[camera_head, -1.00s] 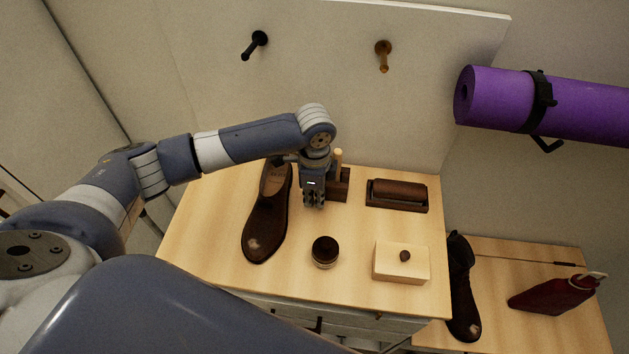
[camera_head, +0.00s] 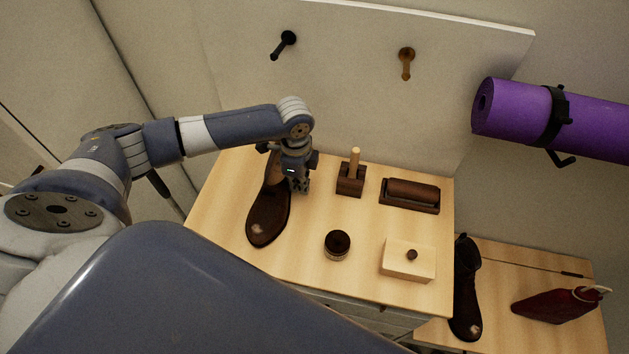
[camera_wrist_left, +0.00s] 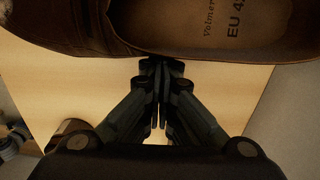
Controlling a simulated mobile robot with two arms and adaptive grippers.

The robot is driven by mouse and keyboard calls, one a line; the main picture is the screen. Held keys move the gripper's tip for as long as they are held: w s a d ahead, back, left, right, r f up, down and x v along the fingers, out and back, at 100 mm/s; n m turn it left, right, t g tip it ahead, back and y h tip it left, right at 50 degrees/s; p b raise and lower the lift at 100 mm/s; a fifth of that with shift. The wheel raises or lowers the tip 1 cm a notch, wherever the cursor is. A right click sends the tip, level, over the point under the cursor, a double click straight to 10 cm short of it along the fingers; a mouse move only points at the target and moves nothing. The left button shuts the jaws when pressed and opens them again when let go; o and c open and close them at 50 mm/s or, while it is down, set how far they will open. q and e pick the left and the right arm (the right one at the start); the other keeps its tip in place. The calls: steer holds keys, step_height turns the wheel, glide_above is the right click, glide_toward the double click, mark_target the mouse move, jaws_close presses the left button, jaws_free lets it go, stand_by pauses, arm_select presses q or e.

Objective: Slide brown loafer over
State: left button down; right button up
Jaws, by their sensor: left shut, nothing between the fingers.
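The brown loafer (camera_head: 268,219) lies on the left part of the wooden top, its toe toward the front and its heel end partly hidden behind my left arm. My left gripper (camera_head: 301,188) is shut and empty, pointing down along the loafer's right side, near the heel half. In the left wrist view the closed fingertips (camera_wrist_left: 161,64) meet the loafer's side edge (camera_wrist_left: 150,40); I cannot tell whether they press on it. My right gripper is not in view.
Right of the gripper stand a dark block with a peg (camera_head: 351,181), a brush in a tray (camera_head: 410,194), a round tin (camera_head: 337,245) and a pale box (camera_head: 408,262). A dark shoe (camera_head: 466,290) and red bottle (camera_head: 558,305) are lower right. The wooden top is bare left of the loafer.

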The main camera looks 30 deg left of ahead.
arm_select(q)
steer(key=s+a+p, duration=0.1)
steer(key=a, duration=0.2)
steer(key=s+a+p, duration=0.1)
steer(key=a, duration=0.3)
steer(key=s+a+p, duration=0.1)
steer(key=a, duration=0.3)
steer(key=shift+s+a, duration=0.1)
steer(key=shift+a, duration=0.4)
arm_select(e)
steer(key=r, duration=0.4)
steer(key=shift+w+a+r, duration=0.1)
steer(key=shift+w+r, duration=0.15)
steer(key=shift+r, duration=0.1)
